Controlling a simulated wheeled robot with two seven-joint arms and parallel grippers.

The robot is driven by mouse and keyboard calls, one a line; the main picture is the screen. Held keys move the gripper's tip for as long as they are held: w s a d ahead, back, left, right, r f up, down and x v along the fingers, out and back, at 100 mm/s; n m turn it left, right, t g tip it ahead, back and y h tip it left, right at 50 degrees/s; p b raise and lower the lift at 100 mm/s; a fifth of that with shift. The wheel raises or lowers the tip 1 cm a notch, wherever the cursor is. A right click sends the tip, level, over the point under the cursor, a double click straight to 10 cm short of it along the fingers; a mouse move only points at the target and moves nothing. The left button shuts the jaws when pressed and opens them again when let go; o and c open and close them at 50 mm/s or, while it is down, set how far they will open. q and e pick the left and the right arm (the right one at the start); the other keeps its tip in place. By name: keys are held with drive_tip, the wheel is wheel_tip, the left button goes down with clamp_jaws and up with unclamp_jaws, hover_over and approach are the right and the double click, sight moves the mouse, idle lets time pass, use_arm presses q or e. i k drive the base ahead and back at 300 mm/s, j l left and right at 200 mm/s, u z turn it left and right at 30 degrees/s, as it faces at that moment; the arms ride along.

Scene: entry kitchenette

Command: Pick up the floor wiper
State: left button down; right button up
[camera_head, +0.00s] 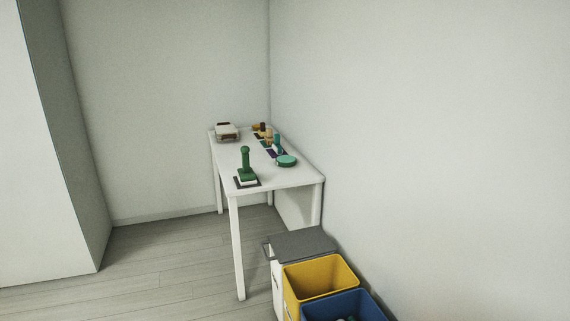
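I cannot make out a floor wiper for certain in the head view. A green upright object (246,164) with a knobbed handle stands on a small dark and white base near the front edge of the white table (295,179). I cannot tell what it is. Neither of my grippers is in view.
The table also holds a pale boxy item (227,132), a teal round object (286,160) and several small items. A grey-lidded bin (305,243), a yellow bin (320,275) and a blue bin (350,302) stand by the right wall. The wooden floor (165,262) at left is clear.

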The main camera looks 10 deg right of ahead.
sight(246, 176)
drive_tip(key=i+j, duration=0.25)
drive_tip(key=i, duration=0.25)
drive_tip(key=i+j, duration=0.2)
drive_tip(key=i, duration=0.25)
drive_tip(key=i+j+u, duration=0.1)
drive_tip(key=i+j, duration=0.15)
drive_tip(key=i, duration=0.25)
drive_tip(key=i+j, duration=0.2)
drive_tip(key=i, duration=0.25)
drive_tip(key=i+j, duration=0.15)
drive_tip(key=i, duration=0.35)
drive_tip(key=i+j+u, duration=0.1)
drive_tip(key=i, duration=0.4)
drive_tip(key=j, duration=0.1)
